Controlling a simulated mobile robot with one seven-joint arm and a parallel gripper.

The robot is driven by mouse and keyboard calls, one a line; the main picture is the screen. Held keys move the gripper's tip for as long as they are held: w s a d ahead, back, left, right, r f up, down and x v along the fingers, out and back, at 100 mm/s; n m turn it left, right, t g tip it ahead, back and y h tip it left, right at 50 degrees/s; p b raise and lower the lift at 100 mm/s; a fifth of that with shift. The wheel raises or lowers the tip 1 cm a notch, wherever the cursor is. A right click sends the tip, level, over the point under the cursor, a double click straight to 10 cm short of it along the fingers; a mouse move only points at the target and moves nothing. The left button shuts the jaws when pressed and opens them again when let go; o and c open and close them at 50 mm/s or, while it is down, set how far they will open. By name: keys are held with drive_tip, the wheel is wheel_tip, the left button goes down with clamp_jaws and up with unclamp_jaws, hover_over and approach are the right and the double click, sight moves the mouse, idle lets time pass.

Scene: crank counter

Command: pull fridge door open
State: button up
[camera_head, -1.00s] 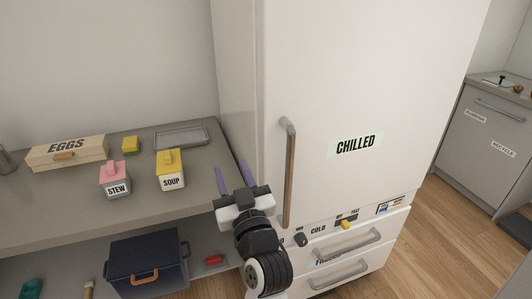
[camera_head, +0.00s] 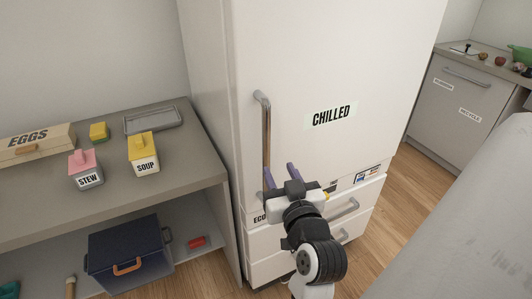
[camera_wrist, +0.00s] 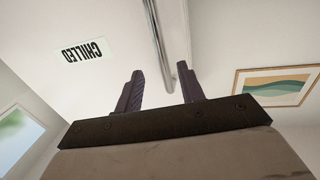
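The white fridge door (camera_head: 350,60) carries a CHILLED label (camera_head: 332,114) and looks shut. Its long vertical handle (camera_head: 267,140) is on the door's left side. My gripper (camera_head: 279,175) is open, with its two purple fingers near the lower part of the handle in the head view. In the wrist view the handle (camera_wrist: 158,45) runs down between the directions of my two fingers (camera_wrist: 160,88), closer to the right-hand one. I cannot tell whether the fingers touch the handle. My wrist hides the knobs and part of the drawers below the door.
Drawers (camera_head: 345,208) sit under the door.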

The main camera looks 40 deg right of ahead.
sight(267, 145)
drive_tip(key=p+x, duration=0.1)
drive_tip(key=x, duration=1)
drive_tip(key=shift+w+r+p, duration=0.1)
drive_tip(key=shift+r+p, duration=0.05)
drive_tip(key=shift+p, duration=0.25)
drive_tip(key=shift+w+d, duration=0.2)
drive_tip(key=shift+w, duration=0.1)
drive_tip(key=shift+c, duration=0.2)
clamp_jaws()
